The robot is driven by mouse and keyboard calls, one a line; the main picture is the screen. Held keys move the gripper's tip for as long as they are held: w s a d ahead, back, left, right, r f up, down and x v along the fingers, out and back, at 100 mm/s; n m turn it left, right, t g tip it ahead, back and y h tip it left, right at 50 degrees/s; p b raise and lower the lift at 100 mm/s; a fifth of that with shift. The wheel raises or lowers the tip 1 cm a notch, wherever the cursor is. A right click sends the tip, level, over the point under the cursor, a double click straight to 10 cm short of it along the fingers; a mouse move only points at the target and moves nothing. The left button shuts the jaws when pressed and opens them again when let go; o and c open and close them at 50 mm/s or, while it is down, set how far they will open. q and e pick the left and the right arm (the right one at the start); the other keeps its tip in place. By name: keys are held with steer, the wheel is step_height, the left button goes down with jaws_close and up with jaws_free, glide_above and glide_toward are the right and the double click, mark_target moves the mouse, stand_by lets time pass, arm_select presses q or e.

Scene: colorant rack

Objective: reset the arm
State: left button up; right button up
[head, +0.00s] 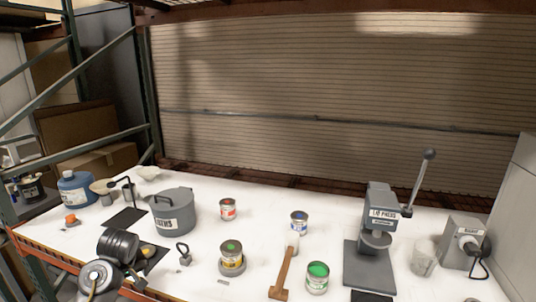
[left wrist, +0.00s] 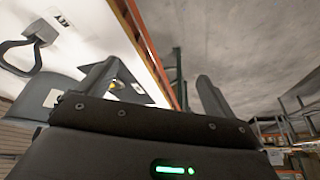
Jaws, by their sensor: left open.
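My left arm comes in at the lower left of the head view, black and grey, over the front left edge of the white table (head: 200,275). My left gripper's fingers show in the left wrist view (left wrist: 155,85). They stand wide apart with nothing between them. The gripper is open and empty. In that view the table's orange edge runs up beside the fingers. The fingertips are hard to make out in the head view. My right gripper is in neither view.
A padlock (head: 183,254) lies near my left arm.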

arm_select(q)
steer(key=s+d+f+m+h, duration=0.1)
steer(key=s+d+f+m, duration=0.2)
steer(key=s+d+f, duration=0.35)
steer(key=s+d+f+m, duration=0.3)
steer(key=s+f, duration=0.4)
steer(key=s, duration=0.5)
steer(key=s+d+m+h, duration=0.15)
steer(key=s+d, duration=0.25)
steer(key=s, duration=0.5)
steer(key=s+d+m+h, duration=0.1)
steer(key=s+d+m, duration=0.2)
steer(key=s, duration=0.6)
step_height(320, 180, down, 31)
steer(key=s+b, duration=0.3)
steer(key=b, duration=0.1)
steer(key=s+a+f+g+b, duration=0.2)
steer(key=s+f, duration=1.3)
steer(key=f, duration=0.1)
steer(key=shift+a+f+m, duration=0.15)
steer(key=shift+a+m, duration=0.2)
steer(key=shift+m, duration=0.1)
